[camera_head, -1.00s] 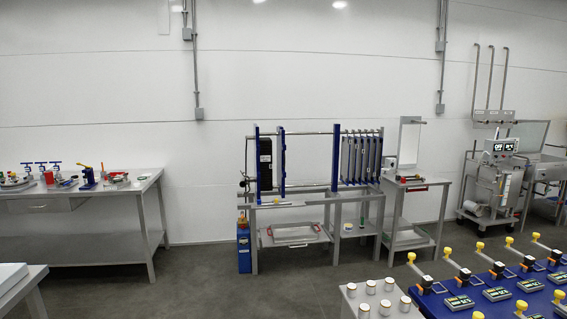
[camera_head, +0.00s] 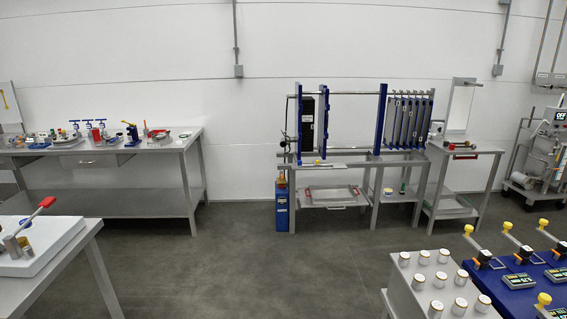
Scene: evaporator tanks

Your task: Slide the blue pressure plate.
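A plate-frame rig stands against the back wall. It has several upright blue plates between steel bars: one at the left end (camera_head: 298,125), a second just right of a black box (camera_head: 324,124), and a third (camera_head: 380,119) to the left of a pack of thin grey plates (camera_head: 409,120). I cannot tell for sure which one is the pressure plate. A wide open gap lies between the second and third blue plates. The small parts at the rig's left end are too small to make out. My gripper is not in view.
A grey workbench (camera_head: 110,204) with tools stands at left. A nearer table (camera_head: 60,265) is at lower left. A table with white jars (camera_head: 400,296) and a blue panel with levers (camera_head: 530,277) are at lower right. Grey floor (camera_head: 240,260) between them is clear.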

